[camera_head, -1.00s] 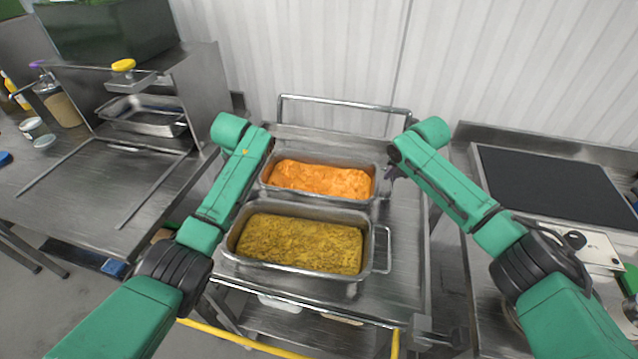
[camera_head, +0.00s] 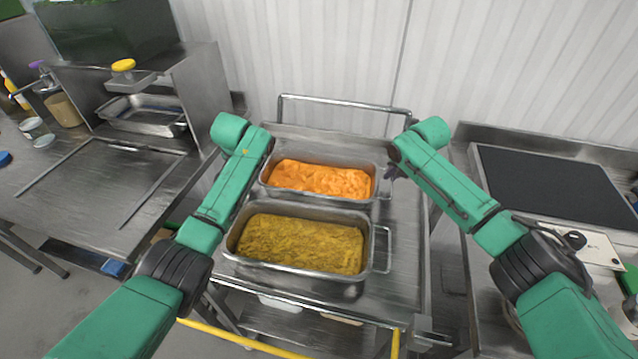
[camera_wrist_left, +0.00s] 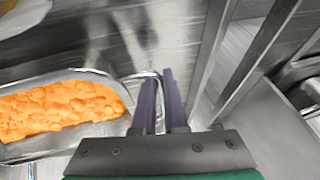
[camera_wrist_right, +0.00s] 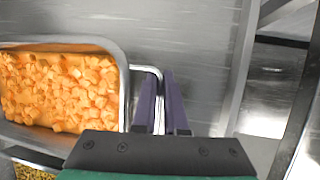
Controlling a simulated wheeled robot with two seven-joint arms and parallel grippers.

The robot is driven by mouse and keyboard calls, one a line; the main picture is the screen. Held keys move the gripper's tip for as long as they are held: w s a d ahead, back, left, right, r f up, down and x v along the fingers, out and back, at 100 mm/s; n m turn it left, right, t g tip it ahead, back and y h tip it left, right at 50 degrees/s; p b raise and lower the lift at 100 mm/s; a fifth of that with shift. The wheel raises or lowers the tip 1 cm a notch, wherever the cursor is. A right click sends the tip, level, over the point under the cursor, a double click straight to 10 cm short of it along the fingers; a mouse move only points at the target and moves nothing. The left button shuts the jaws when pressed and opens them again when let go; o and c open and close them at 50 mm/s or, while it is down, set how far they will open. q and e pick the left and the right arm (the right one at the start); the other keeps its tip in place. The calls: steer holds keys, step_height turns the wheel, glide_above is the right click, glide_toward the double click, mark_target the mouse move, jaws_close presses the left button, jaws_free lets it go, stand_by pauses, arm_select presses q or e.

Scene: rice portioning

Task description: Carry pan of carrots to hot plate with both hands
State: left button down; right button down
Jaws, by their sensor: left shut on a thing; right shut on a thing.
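The pan of carrots (camera_head: 318,202) is a steel pan filled with orange pieces, at the back of the steel cart. Its carrots also show in the left wrist view (camera_wrist_left: 65,108) and the right wrist view (camera_wrist_right: 62,88). My left gripper (camera_wrist_left: 160,80) is shut on the pan's handle at its left end; in the head view my arm hides it. My right gripper (camera_head: 391,172) is shut on the handle at the right end, also seen in the right wrist view (camera_wrist_right: 161,80). The pan looks level; I cannot tell whether it touches the cart. The black hot plate (camera_head: 550,185) is on the right counter.
A second steel pan (camera_head: 378,250) of yellow-green food stands in front on the cart (camera_head: 405,270). A rail (camera_head: 345,101) runs along the cart's back. A gap separates the cart from the right counter. The hot plate's top is clear. A steel counter (camera_head: 90,185) stands left.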

stand_by(0.6)
